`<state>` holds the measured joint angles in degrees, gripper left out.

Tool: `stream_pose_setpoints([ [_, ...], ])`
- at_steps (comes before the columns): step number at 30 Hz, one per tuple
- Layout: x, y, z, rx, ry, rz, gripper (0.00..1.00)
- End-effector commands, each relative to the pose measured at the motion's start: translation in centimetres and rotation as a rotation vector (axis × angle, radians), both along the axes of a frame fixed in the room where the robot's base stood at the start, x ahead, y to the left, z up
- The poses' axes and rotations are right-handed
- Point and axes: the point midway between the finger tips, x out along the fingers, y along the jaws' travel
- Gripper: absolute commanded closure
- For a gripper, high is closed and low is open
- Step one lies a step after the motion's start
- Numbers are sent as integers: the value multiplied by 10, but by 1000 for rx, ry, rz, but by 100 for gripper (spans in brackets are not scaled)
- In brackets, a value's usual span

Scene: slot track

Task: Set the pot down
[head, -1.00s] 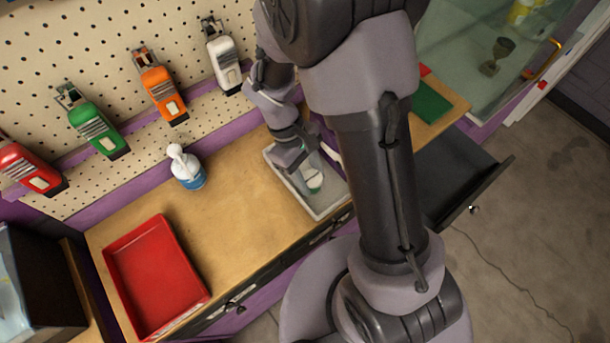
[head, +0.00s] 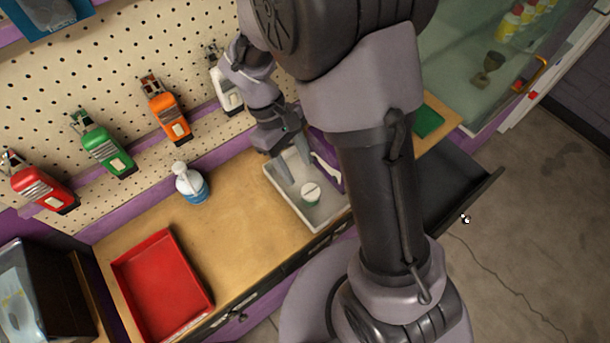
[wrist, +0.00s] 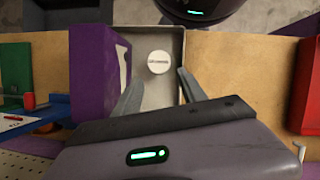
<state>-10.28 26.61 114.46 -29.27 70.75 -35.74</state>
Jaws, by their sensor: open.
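The pot (head: 310,191) is a small container with a white labelled lid and a greenish side. It stands upright in the grey tray (head: 331,213) on the wooden bench. Its round white lid also shows in the wrist view (wrist: 158,62), inside the grey tray (wrist: 170,36). My gripper (head: 297,174) is open and empty, above the tray and apart from the pot. In the wrist view the two fingers (wrist: 158,85) are spread wide, with the pot beyond their tips.
A purple box (wrist: 92,70) stands beside the tray. A red tray (head: 160,285) and a blue-and-white bottle (head: 190,184) are on the bench to the left. Several coloured tools hang on the pegboard (head: 60,60). A dark drawer (head: 450,185) stands open at right.

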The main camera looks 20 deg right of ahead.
Motion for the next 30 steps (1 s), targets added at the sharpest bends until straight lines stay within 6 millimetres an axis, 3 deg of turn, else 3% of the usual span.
stream_pose_setpoints([
  [1,3,2,12,0,-2,0,51],
  [7,7,6,36,11,-33,-32,51],
  [9,1,6,59,34,-110,-108,51],
  [15,-48,9,151,203,-482,-536,51],
  [18,-76,11,178,308,-641,-738,51],
  [23,-99,15,194,426,-776,-930,51],
  [30,-103,16,196,448,-799,-964,51],
])
